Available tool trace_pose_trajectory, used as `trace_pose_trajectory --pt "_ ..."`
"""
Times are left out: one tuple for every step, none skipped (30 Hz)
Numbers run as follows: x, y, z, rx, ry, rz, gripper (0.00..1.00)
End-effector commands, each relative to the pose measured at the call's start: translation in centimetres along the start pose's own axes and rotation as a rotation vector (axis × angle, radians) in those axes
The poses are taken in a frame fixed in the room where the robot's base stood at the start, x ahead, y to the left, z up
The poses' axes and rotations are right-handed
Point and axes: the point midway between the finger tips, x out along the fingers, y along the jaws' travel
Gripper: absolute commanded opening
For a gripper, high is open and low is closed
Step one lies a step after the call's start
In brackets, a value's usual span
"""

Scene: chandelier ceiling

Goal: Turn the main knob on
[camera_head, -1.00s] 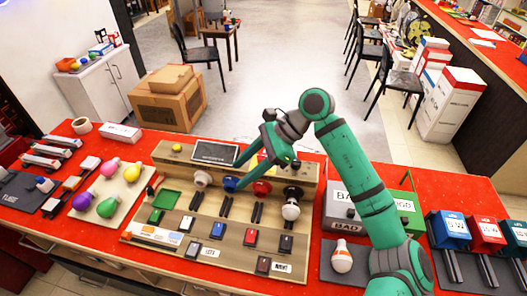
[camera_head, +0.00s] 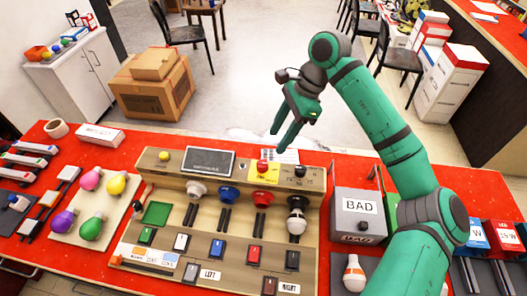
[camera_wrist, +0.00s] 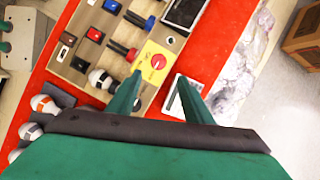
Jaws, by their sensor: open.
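The sloped wooden test board (camera_head: 172,219) lies on the red table. On its back ledge a red knob (camera_head: 263,166) sits on a yellow plate, and a black knob (camera_head: 300,171) sits on a pale marked plate to its right. I cannot read which one is labelled main. My gripper (camera_head: 277,140) is open and empty, above and behind these plates, with its fingers pointing down. In the wrist view the red knob (camera_wrist: 158,62) shows just beyond the fingertips (camera_wrist: 158,86).
A dark screen (camera_head: 208,161) and a yellow button (camera_head: 163,156) share the ledge. Coloured sockets, one with a white bulb (camera_head: 296,222), and several switches fill the board. A grey BAD box (camera_head: 358,212) stands at its right. Coloured bulbs lie on a tray (camera_head: 110,215) at left.

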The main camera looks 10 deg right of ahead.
Motion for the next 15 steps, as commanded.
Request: trace_pose_trajectory --pt "0.6 0.0 0.1 -0.003 -0.002 0.003 0.46" --pt "1.0 0.0 0.2 -0.004 -0.002 0.004 0.46" --pt "1.6 0.0 0.3 -0.005 -0.002 0.004 0.46" --pt "2.1 0.0 0.3 -0.005 -0.003 0.004 0.46" --pt "2.6 0.0 0.4 -0.006 -0.003 0.004 0.46" --pt "3.3 0.0 0.4 -0.006 -0.004 0.004 0.46" --pt "3.9 0.0 0.4 -0.005 -0.004 0.004 0.46" --pt "4.5 0.0 0.3 -0.004 -0.004 0.004 0.46" --pt "5.2 0.0 0.3 -0.004 -0.004 0.004 0.46" --pt "5.7 0.0 0.3 -0.004 -0.004 0.003 0.46" --pt "6.2 0.0 0.2 -0.003 -0.004 0.003 0.46" --pt "6.8 0.0 0.2 -0.003 -0.004 0.003 0.46" --pt "7.3 0.0 0.2 -0.002 -0.004 0.002 0.46" --pt "7.7 0.1 0.2 -0.002 -0.004 0.002 0.46" --pt "8.2 0.0 0.2 -0.002 -0.003 0.002 0.46"
